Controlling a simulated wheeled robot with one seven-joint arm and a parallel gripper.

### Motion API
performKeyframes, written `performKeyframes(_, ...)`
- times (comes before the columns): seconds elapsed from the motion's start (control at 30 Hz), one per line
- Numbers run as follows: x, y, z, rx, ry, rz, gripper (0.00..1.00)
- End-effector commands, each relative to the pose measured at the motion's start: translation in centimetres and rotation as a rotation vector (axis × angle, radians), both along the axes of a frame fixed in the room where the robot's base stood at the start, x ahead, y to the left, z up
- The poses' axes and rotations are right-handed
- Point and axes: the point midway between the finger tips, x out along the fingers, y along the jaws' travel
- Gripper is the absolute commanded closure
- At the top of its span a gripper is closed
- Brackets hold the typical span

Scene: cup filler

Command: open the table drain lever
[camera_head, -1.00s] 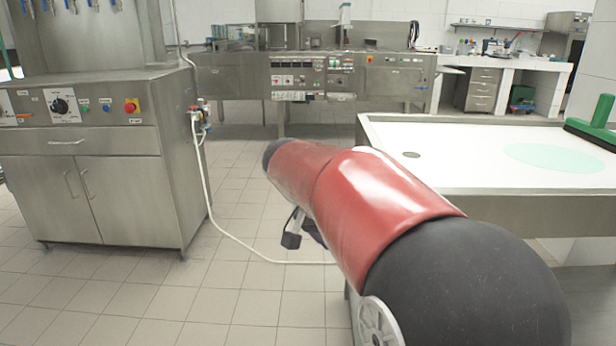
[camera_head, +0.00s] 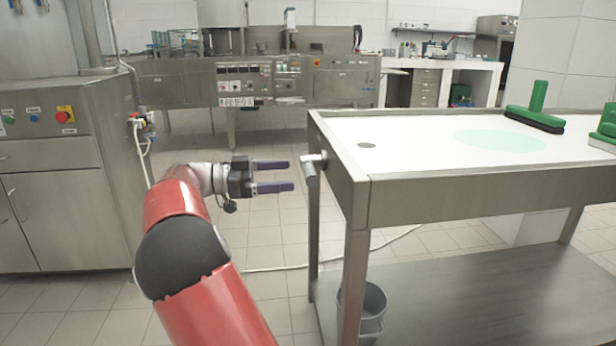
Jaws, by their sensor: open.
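The metal table (camera_head: 480,190) with a white top stands on the right, with a dark round drain hole (camera_head: 367,145) near its left end. The drain lever (camera_head: 309,168) sticks out of the table's left end on a short pipe. The fingers are open, apart and empty. A small gap shows between the fingertips and the lever.
A grey bucket (camera_head: 366,308) stands under the table's left end. Open tiled floor lies between.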

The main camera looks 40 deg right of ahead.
Motion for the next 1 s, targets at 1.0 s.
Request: performKeyframes(1.0, -3.7, -5.9, 0.0, 0.007, 0.002, 0.000, 0.34)
